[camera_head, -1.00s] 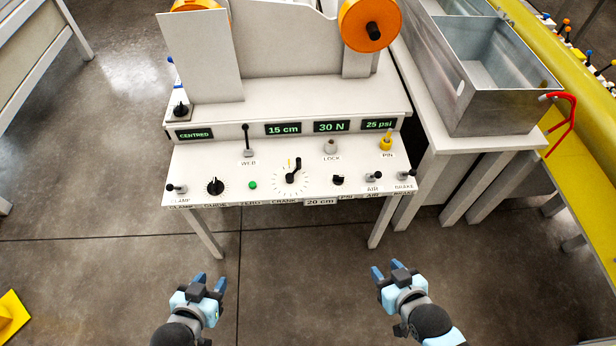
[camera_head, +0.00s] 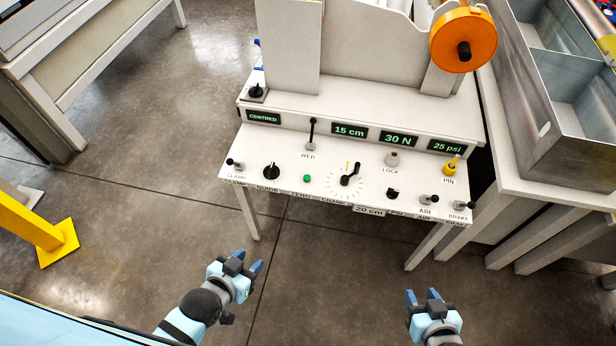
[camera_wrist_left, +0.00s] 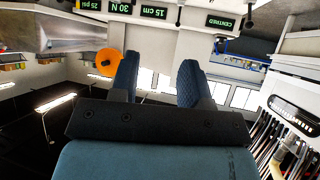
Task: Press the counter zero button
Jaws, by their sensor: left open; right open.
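The counter zero button is a small green button (camera_head: 307,178) on the white control panel (camera_head: 290,160), above the ZERO label, between the black guide knob (camera_head: 271,171) and the crank dial (camera_head: 346,180). The counter display (camera_head: 349,131) reads 15 cm. My left gripper (camera_head: 249,263) is open and empty, in front of and below the panel, apart from it. My right gripper (camera_head: 424,295) is open and empty, in front of the panel's right part. In the left wrist view the two blue fingers (camera_wrist_left: 157,80) stand apart with nothing between them; the button does not show there.
A WEB lever (camera_head: 311,135), LOCK knob (camera_head: 392,159) and yellow PIN (camera_head: 451,165) rise from the panel. A metal tank (camera_head: 560,120) stands at the right. A yellow post base (camera_head: 58,243) is on the floor at left. Floor before the panel is clear.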

